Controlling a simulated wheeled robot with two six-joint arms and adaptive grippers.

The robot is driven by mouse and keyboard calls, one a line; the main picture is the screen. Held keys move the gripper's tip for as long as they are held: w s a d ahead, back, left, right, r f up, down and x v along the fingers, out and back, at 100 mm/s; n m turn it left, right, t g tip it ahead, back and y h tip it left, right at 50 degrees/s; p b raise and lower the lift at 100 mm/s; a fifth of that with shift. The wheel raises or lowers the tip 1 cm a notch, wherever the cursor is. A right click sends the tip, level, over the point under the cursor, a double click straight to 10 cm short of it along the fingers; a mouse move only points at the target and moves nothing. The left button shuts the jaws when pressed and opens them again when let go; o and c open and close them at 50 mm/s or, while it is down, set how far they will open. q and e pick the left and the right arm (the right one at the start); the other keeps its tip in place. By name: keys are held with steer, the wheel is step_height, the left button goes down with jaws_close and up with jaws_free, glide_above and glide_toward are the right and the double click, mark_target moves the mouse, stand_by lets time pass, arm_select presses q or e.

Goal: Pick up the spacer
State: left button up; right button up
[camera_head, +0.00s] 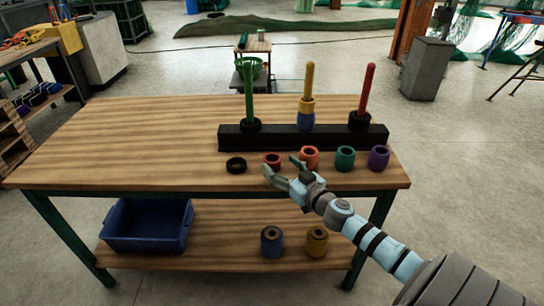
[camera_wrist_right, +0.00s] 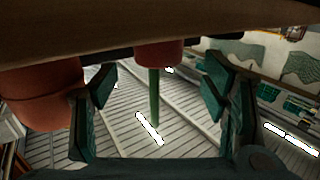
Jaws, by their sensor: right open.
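A row of spacers lies along the front of the wooden table. It holds a flat black ring (camera_head: 236,164), a dark red spacer (camera_head: 271,159), an orange one (camera_head: 309,155), a green one (camera_head: 345,156) and a purple one (camera_head: 379,156). I cannot tell which one the task names. My right gripper (camera_head: 283,167) is open and empty at the front edge, by the dark red and orange spacers. In the right wrist view, which looks upside down, the dark red spacer (camera_wrist_right: 159,53) shows beyond and between the fingers. The orange spacer (camera_wrist_right: 40,95) is close beside the left finger.
A black rack (camera_head: 285,140) stands behind the row. Its green peg (camera_head: 249,95) and red peg (camera_head: 366,90) have black rings at the base; its yellow peg (camera_head: 309,80) holds blue and yellow spacers. A blue bin (camera_head: 147,240) and two spacers sit on the lower shelf. The tabletop's left is clear.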

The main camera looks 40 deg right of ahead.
mark_target(277, 163)
steer(key=shift+w+d+r+p, duration=0.1)
steer(key=shift+w+r+p, duration=0.05)
steer(key=shift+w+p, duration=0.85)
steer(key=w, duration=0.3)
steer(key=shift+d+f, duration=0.1)
steer(key=shift+f, duration=0.25)
steer(key=shift+w+f, duration=0.1)
steer(key=shift+w, duration=0.15)
steer(key=shift+s, duration=0.1)
steer(key=c, duration=1.3)
step_height(277, 163, up, 20)
steer(key=p, duration=2)
